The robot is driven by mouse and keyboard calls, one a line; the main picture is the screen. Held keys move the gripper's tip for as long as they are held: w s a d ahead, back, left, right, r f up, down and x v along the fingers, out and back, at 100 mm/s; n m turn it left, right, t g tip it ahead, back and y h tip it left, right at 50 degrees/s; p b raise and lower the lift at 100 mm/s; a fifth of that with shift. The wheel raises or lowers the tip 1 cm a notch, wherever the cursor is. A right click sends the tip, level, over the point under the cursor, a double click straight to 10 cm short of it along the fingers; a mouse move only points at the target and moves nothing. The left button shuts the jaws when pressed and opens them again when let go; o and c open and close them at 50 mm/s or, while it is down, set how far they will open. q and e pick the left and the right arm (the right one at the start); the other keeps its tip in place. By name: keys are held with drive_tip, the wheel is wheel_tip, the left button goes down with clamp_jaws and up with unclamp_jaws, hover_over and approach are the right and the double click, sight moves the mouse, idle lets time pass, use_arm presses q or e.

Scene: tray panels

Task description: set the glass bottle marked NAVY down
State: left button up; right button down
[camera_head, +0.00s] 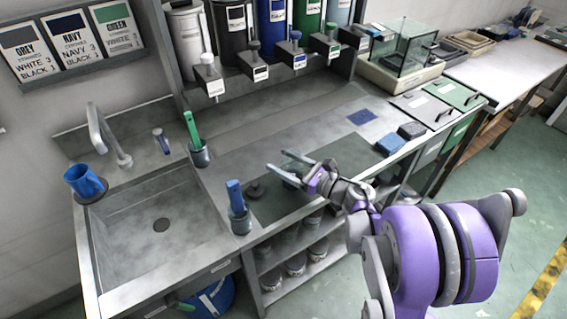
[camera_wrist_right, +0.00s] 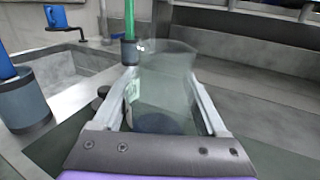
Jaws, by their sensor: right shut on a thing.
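The glass bottle (camera_wrist_right: 165,85) is clear, with a dark blue bottom and a pale label at its left side, too oblique to read. My right gripper (camera_wrist_right: 163,92) is shut on it, one finger on each side, and it looks upright. In the head view, my right gripper (camera_head: 277,162) is over the front of the counter, and the bottle (camera_head: 290,181) shows only partly behind the fingers. A dark mat (camera_head: 275,207) lies below it. I cannot tell whether the bottle's base touches the surface. My left gripper is not in view.
Close by stand a holder with a blue-handled tool (camera_head: 240,222), a holder with a green-handled tool (camera_head: 200,156) and a small black round object (camera_head: 255,190). The sink (camera_head: 162,240) is left. The counter behind (camera_head: 270,130) is clear.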

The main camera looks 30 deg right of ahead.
sight(302, 172)
drive_tip(key=shift+f, duration=0.15)
unclamp_jaws()
drive_tip(key=shift+s+r, duration=0.1)
drive_tip(key=shift+r, duration=0.2)
drive_tip(key=v, duration=1.2)
drive_tip(key=shift+f+b, duration=0.1)
drive_tip(key=shift+b, duration=0.2)
